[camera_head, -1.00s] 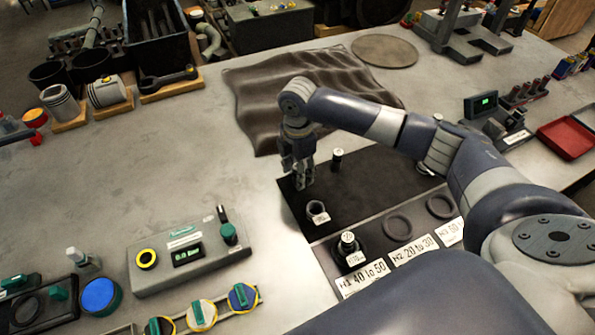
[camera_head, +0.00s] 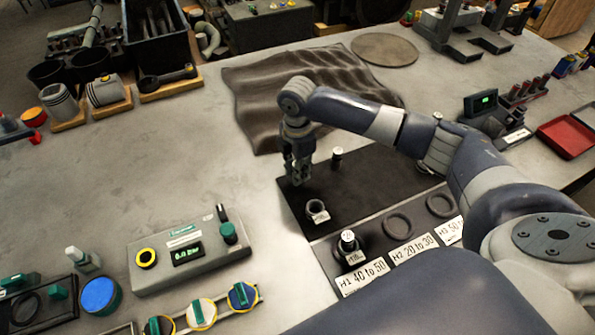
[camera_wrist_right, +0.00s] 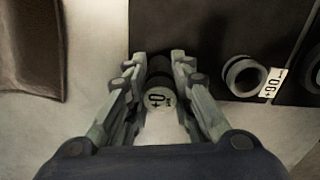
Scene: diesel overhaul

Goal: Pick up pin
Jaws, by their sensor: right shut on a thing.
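My right gripper (camera_head: 297,178) points down at the left edge of a dark mat (camera_head: 365,185). In the right wrist view its fingers (camera_wrist_right: 158,88) are closed around a dark pin (camera_wrist_right: 159,68) with a pale, marked end face. The fingers largely hide this pin in the head view. A second pin (camera_head: 337,154) with a white top stands upright on the mat, right of the gripper. A hollow, ring-ended piece (camera_head: 316,209) with a white tag lies nearer; it also shows in the right wrist view (camera_wrist_right: 243,76). My left gripper is out of view.
A tray strip with labelled ring places (camera_head: 398,225) runs along the mat's near side; a white-topped pin (camera_head: 348,241) stands in its left place. A grey gauge box (camera_head: 190,258) is at near left. A crumpled dark cloth (camera_head: 250,90) lies behind.

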